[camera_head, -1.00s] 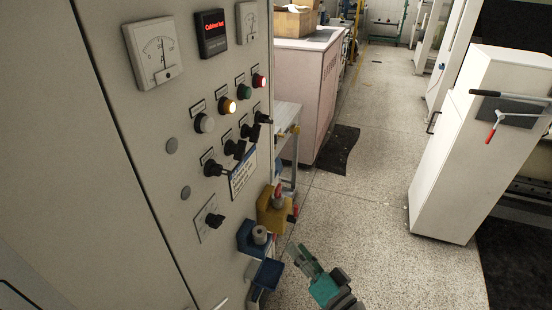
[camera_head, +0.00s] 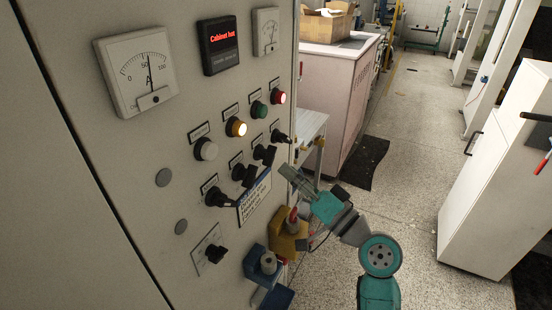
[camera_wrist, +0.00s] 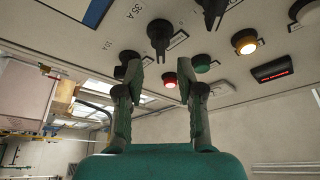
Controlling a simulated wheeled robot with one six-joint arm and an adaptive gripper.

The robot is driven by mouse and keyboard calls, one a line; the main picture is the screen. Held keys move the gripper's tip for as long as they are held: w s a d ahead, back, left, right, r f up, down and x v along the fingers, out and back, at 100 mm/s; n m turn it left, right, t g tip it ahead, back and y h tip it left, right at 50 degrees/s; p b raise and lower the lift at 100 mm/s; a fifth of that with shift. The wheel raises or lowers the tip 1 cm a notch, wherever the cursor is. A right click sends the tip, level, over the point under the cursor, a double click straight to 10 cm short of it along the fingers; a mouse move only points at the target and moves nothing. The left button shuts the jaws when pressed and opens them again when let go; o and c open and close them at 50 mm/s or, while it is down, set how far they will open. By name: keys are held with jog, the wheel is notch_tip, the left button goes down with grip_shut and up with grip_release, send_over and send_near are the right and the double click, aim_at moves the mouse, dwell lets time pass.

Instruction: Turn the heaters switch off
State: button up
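A grey control cabinet (camera_head: 120,170) carries a slanted row of black rotary switches: one at the lower left (camera_head: 217,197), two in the middle (camera_head: 243,175) (camera_head: 264,155) and one near the right edge (camera_head: 281,137). Another black knob (camera_head: 215,253) sits lower down. The small labels are unreadable, so I cannot tell which is the heaters switch. My gripper (camera_head: 287,175) is by the cabinet's right edge, below the right-hand switches. In the wrist view my gripper (camera_wrist: 160,75) is open and empty, with black switches (camera_wrist: 158,38) (camera_wrist: 127,60) ahead of the fingers, apparently untouched.
White, amber, green and red lamps (camera_head: 277,98) sit above the switches, with a red-lit display (camera_head: 221,45) and meters (camera_head: 137,70) higher up.

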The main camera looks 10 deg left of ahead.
aim_at(268, 155)
jog(key=shift+x, duration=2.8)
grip_shut()
